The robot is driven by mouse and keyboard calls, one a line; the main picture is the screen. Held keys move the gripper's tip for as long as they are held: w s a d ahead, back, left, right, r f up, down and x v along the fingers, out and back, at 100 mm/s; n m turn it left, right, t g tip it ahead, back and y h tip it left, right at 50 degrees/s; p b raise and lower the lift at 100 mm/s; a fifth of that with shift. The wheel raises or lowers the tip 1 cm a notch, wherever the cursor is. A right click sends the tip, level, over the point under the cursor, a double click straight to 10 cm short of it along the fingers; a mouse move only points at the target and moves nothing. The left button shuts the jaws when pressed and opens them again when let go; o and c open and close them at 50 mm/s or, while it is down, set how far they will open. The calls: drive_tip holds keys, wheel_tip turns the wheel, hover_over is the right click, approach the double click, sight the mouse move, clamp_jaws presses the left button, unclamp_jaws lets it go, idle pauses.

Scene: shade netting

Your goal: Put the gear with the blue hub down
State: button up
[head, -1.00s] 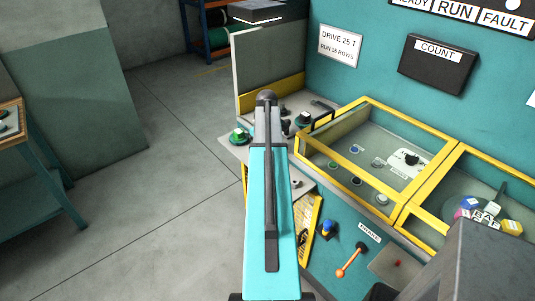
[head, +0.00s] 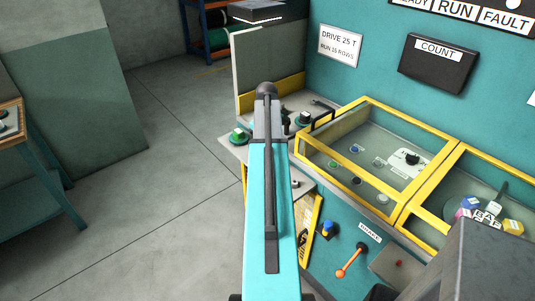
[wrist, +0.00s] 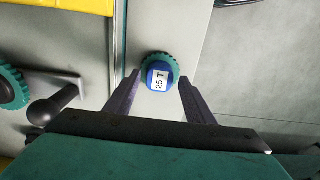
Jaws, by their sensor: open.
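The gear with the blue hub (wrist: 160,72) has teal teeth and a white "25 T" label on its hub. In the wrist view it rests on a pale grey ledge (wrist: 172,22), with the label facing the camera. My gripper (wrist: 160,80) is open, with one dark finger on each side of the gear and small gaps showing beside it. In the head view my arm covers the gripper, and I cannot make out the blue hub there.
A teal gear (wrist: 10,88) and a dark knobbed lever (wrist: 58,105) are left of the gripper. In the head view a green-topped gear (head: 238,136) stands on the bench's left end. The yellow-framed case (head: 345,180) is to the right; open floor (head: 160,200) lies left.

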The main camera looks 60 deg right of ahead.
wheel_tip(320, 180, up, 10)
drive_tip(key=b, duration=0.2)
drive_tip(key=shift+f, duration=0.25)
idle(0.8)
drive_tip(key=w+a+f+n+g, duration=0.1)
drive_tip(key=w+a+f, duration=0.2)
drive_tip(key=a+f, duration=0.8)
drive_tip(key=w+a+f+g+y, duration=0.1)
drive_tip(key=w+a+f, duration=0.2)
drive_tip(key=a+f, duration=0.75)
drive_tip(key=w+a+f+n, duration=0.1)
drive_tip(key=w+a+f, duration=0.3)
drive_tip(key=a+f, duration=0.7)
drive_tip(key=s+a+f+g, duration=0.1)
drive_tip(key=s+a+f, duration=0.35)
drive_tip(key=a, duration=0.25)
drive_tip(key=s+a+f+g, duration=0.1)
drive_tip(key=s+a+f, duration=0.2)
drive_tip(key=a+f, duration=0.4)
drive_tip(key=s+a+f, duration=0.3)
drive_tip(key=s+a, duration=0.3)
drive_tip(key=s, duration=0.1)
drive_tip(key=s+a+f+n+g+h, duration=0.1)
drive_tip(key=s+a+f, duration=0.2)
drive_tip(key=s+a, duration=0.2)
drive_tip(key=shift+s+a+f+n+g, duration=0.15)
drive_tip(key=shift+s+a+n+g, duration=0.2)
drive_tip(key=shift+s, duration=0.7)
